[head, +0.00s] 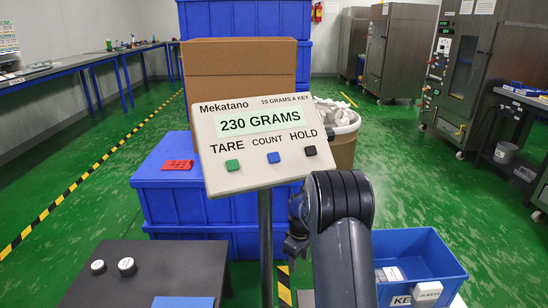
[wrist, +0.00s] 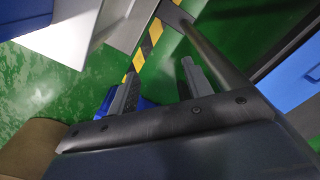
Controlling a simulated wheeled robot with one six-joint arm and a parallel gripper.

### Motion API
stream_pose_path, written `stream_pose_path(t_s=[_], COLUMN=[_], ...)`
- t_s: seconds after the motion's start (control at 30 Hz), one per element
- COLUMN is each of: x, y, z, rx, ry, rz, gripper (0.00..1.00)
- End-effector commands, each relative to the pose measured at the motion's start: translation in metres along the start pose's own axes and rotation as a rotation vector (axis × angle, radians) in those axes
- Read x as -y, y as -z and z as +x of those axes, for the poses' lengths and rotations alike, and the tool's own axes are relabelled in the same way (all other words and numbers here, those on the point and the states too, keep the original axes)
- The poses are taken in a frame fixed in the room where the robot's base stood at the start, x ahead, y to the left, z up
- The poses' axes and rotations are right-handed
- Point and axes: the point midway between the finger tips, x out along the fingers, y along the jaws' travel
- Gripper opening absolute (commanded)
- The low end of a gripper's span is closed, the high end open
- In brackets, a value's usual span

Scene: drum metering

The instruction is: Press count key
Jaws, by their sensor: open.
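The display (head: 246,122) reads 230 GRAMS. The count key is not seen in the wrist view.
The panel stands on a grey post (head: 265,240). Blue crates (head: 165,200) and a cardboard box (head: 240,65) are behind it. A bin (head: 340,145) with pale contents is behind right. A blue tub (head: 425,255) is at lower right. A dark table (head: 150,270) is at lower left.

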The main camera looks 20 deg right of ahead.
Motion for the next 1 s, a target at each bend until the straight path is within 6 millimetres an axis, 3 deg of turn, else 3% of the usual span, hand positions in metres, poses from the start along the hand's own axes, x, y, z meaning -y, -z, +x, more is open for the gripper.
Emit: stream_pose_path(t_s=[0.57,1.0], x=[0.0000,0.0000], y=[0.0000,0.0000], z=[0.0000,0.0000], rx=[0.000,0.000], ry=[0.000,0.000], rz=[0.000,0.000], gripper=[0.00,0.00])
